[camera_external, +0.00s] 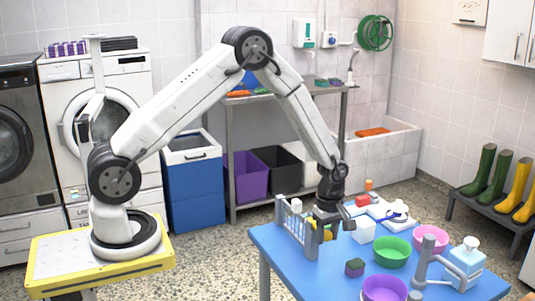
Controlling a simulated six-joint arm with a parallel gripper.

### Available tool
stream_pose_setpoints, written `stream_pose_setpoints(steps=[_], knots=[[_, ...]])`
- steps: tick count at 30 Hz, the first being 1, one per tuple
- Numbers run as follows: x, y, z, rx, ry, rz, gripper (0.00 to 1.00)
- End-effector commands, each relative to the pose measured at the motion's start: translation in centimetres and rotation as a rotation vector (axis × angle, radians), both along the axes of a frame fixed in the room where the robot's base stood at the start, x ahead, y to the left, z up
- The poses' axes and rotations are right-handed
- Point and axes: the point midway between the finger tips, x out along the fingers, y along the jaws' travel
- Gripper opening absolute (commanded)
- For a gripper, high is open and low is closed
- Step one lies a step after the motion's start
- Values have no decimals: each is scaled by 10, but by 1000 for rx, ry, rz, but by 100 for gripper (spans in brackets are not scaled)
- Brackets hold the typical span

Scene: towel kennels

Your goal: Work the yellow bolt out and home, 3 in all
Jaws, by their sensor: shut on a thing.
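The yellow bolt (327,235) shows as a small patch of yellow beside the grey barred gate (292,222), near the left side of the blue table. My gripper (329,232) points down at it from above, with its dark fingers shut on the bolt. The fingers and the gate post hide most of the bolt, so how far it is drawn out cannot be told.
A white block (362,231), green bowl (392,252), purple bowl (384,289) and pink bowl (430,238) stand right of my gripper. A dark cube (354,267) sits in front. A grey tap-like stand (428,265) and soap bottle (465,262) are at the right.

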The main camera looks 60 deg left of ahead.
Motion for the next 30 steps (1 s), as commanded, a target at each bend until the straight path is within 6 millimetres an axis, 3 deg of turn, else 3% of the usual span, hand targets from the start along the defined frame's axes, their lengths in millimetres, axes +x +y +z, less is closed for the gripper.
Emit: stream_pose_setpoints(steps=[30], knots=[[0, 25, 0, 1, -1, 0, 11]])
